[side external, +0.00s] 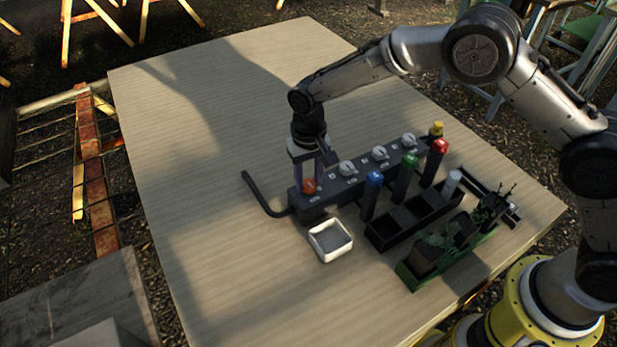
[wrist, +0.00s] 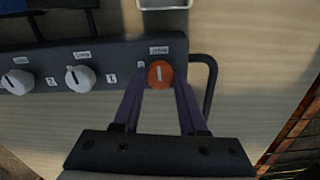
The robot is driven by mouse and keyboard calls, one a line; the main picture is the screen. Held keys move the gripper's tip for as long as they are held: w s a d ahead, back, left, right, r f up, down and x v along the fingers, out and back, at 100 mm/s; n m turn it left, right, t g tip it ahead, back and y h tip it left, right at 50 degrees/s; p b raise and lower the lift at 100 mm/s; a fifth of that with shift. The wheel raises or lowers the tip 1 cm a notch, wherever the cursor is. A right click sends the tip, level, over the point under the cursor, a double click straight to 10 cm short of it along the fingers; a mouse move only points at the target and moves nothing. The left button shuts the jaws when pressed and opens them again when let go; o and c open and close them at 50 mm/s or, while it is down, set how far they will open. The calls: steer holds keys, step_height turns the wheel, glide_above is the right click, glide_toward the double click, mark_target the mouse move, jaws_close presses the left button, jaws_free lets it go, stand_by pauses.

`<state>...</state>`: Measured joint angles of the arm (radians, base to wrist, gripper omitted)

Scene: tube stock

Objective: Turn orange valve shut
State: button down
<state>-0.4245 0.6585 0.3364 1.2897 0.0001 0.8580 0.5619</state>
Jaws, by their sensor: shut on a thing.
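The orange valve (side external: 309,186) is a round knob at the near left end of a dark manifold block (side external: 338,192). In the wrist view the orange valve (wrist: 160,74) shows a pale mark line running roughly up and down in the picture. My gripper (side external: 311,180) points down over this end of the block. In the wrist view the purple fingers of my gripper (wrist: 160,84) reach to both sides of the orange knob and are shut on it. The knob's lower side, between the fingers, is partly hidden in the side view.
Several white knobs (wrist: 80,78) line the same block. A black bent pipe (side external: 262,197) leaves its left end. A white square dish (side external: 330,241), a black rack (side external: 415,218) with coloured tubes and a green crate (side external: 445,255) stand in front. The table's left part is clear.

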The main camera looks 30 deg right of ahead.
mark_target(309, 182)
steer(key=shift+w+r+m, duration=0.1)
steer(key=shift+r+m, duration=0.05)
steer(key=shift+m, duration=0.25)
steer(key=shift+c, duration=2.2)
jaws_free()
step_height(309, 182, up, 14)
